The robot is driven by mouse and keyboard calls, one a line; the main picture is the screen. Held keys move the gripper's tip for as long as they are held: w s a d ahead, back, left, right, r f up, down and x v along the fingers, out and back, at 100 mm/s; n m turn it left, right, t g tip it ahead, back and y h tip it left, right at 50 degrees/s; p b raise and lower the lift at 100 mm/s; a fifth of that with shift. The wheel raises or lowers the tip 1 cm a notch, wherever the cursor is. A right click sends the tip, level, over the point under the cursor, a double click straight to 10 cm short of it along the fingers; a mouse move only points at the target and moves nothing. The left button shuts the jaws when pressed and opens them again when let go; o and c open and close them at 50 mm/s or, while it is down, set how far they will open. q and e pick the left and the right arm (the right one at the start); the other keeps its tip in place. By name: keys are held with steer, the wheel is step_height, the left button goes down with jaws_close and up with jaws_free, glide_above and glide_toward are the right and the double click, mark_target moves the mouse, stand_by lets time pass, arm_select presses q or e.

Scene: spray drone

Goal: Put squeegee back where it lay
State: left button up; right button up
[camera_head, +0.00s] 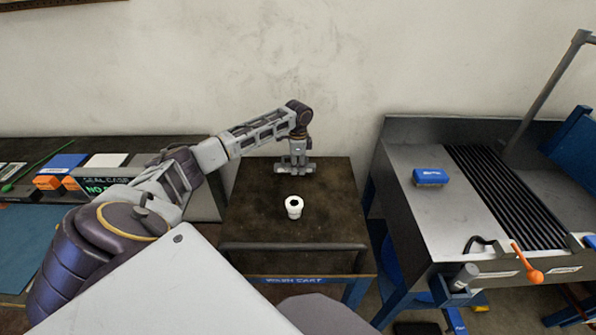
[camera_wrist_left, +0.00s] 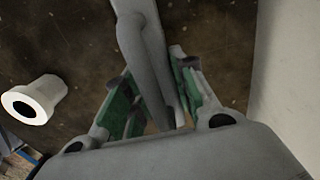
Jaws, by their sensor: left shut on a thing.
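My left gripper (camera_head: 297,152) reaches down over the back part of the brown-topped cart (camera_head: 255,205). It is shut on the grey squeegee (camera_head: 309,169), which shows as a short pale bar at the fingertips. In the left wrist view the squeegee's grey handle (camera_wrist_left: 138,45) runs between the green-padded fingers of the gripper (camera_wrist_left: 157,92). The gripper hides part of the squeegee. I cannot tell whether the squeegee touches the cart top or hangs just above it. My right gripper is not in view.
A white hollow fitting (camera_head: 294,207) stands on the cart in front of the gripper; it also shows in the left wrist view (camera_wrist_left: 36,99). A metal sink bench (camera_head: 425,205) with a blue brush (camera_head: 430,177) stands right. The cart's front left is clear.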

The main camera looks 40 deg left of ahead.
arm_select(q)
step_height(320, 180, down, 2)
steer(key=shift+f, duration=0.2)
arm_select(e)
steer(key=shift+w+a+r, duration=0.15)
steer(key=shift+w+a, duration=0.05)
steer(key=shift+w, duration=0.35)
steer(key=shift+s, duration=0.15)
arm_select(q)
steer(key=o, duration=1)
steer(key=shift+f, duration=0.1)
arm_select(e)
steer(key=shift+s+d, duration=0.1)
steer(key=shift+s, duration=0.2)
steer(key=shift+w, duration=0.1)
